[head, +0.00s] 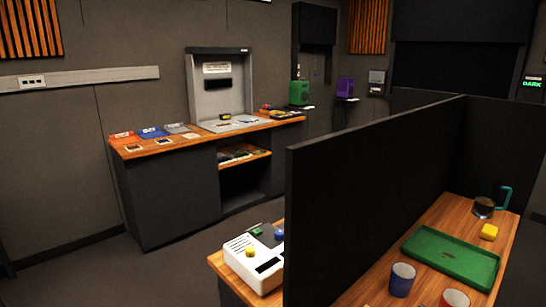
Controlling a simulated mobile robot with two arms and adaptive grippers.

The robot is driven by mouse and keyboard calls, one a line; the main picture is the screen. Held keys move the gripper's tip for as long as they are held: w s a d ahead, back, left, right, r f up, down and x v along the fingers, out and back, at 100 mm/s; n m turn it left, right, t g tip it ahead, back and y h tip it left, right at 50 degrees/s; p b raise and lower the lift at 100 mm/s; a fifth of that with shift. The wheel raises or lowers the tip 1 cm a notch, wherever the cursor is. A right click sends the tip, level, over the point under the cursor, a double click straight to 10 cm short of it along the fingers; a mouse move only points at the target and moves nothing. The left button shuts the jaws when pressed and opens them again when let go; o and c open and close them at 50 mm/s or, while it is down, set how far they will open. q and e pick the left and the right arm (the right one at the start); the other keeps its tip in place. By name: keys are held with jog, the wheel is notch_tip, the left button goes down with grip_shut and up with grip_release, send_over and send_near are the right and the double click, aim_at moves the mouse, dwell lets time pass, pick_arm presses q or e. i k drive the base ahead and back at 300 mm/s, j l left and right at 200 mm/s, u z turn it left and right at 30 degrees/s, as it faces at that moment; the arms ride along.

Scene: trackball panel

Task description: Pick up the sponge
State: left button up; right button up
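A small yellow block (489,232), which looks like the sponge, lies on the wooden table (436,226) at the right. It is beyond the far edge of a green tray (452,258) and in front of a glass jug with a teal handle (484,208). Nothing covers it. Neither of my grippers is in view.
A tall black partition (375,185) stands between this table and the left side. A white device (255,262) sits left of the partition. Open floor lies at the left.

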aim_at(489, 232)
jog(key=z, duration=1.4)
jog(key=l, duration=0.75)
jog(key=i+l, duration=0.15)
jog(key=l, duration=0.2)
jog(key=i+l+u, duration=0.1)
jog(key=l, duration=0.25)
jog(key=i+l+u, duration=0.1)
jog(key=i+l, duration=0.3)
jog(key=l, duration=0.3)
